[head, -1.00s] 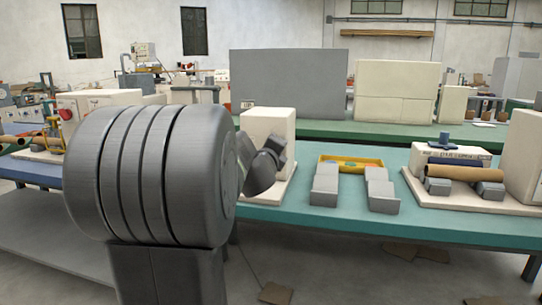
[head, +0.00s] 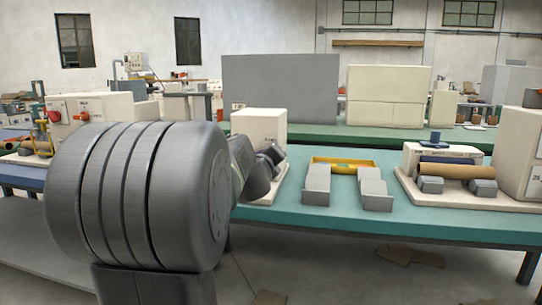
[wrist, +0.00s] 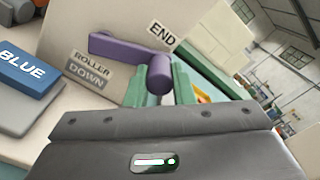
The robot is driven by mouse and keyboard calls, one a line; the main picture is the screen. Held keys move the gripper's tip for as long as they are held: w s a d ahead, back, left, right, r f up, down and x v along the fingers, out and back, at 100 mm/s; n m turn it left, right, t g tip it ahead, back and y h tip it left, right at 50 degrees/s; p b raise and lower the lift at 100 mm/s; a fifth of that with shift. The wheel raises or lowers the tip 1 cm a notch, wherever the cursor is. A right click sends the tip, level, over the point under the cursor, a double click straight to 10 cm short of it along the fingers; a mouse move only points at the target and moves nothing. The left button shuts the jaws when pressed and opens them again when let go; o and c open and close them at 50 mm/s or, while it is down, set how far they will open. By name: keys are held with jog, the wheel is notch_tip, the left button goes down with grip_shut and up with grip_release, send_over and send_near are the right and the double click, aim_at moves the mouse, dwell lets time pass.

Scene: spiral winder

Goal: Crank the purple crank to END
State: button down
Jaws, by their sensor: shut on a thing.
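The purple crank (wrist: 120,48) sits on the face of a cream housing (wrist: 75,25) in the wrist view. Its arm runs from upper left to a round handle (wrist: 160,75) at lower right. A white END label (wrist: 162,33) is just above the handle. A ROLLER DOWN label (wrist: 90,66) lies below the crank's left part. My gripper (wrist: 160,87) is shut on the handle, with a green finger on each side. In the head view the cream housing (head: 258,128) stands behind my arm; the crank is hidden there.
A blue block marked BLUE (wrist: 25,72) lies at the left in the wrist view. On the teal table (head: 320,220), grey blocks and a yellow tray (head: 347,161) stand right of the housing. A winder with a brown roll (head: 457,171) is farther right.

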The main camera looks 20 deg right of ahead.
jog(key=c, duration=1.2)
grip_release()
jog(key=shift+c, duration=0.2)
jog(key=shift+s, duration=0.1)
jog(key=p+v, duration=0.2)
jog(key=v, duration=1.1)
jog(key=shift+s+a, duration=0.25)
jog(key=shift+c, duration=0.2)
